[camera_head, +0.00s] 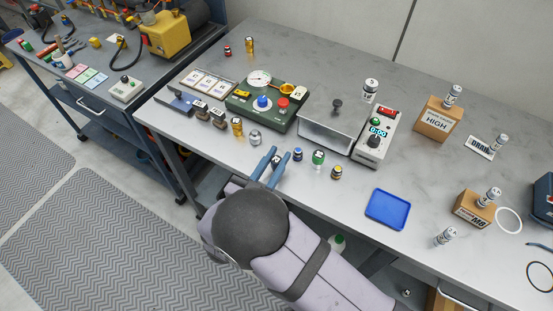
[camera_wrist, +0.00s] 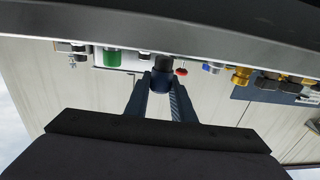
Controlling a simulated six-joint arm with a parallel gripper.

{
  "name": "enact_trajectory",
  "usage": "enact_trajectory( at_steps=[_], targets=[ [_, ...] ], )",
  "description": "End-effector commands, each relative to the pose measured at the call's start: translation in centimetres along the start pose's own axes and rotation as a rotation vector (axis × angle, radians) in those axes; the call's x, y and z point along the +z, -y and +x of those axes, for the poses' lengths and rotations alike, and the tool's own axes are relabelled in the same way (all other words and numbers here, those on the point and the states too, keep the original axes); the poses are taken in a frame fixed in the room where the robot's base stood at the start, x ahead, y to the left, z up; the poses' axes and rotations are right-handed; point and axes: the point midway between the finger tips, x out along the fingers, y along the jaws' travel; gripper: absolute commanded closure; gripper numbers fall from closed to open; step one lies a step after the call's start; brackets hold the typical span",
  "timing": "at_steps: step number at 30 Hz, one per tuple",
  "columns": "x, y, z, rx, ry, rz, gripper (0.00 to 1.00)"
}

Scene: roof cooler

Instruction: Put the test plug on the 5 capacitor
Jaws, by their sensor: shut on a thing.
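My gripper (camera_head: 270,166) is at the front edge of the bench, its two blue fingers shut on a small dark cylindrical piece (camera_head: 276,161). The dark piece also shows between the fingertips in the wrist view (camera_wrist: 163,64). I cannot tell for certain whether it is the test plug.
A green gauge box (camera_head: 262,103) stands left of the metal cover (camera_head: 329,129) and the grey meter (camera_head: 377,139). Small fittings (camera_head: 318,158) line the front edge beside my gripper. A blue tray (camera_head: 388,209) is empty.

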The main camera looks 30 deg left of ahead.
Motion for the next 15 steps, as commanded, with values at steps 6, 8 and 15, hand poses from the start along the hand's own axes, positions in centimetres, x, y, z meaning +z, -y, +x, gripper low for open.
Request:
enact_trajectory(
  at_steps=[6,8,15],
  targets=[
    [0.76,0.00,0.00,0.000,-0.001,0.001,1.00],
    [0.78,0.00,0.00,0.000,-0.001,0.001,1.00],
    [1.03,-0.02,0.00,0.000,-0.001,0.001,1.00]
  ],
)
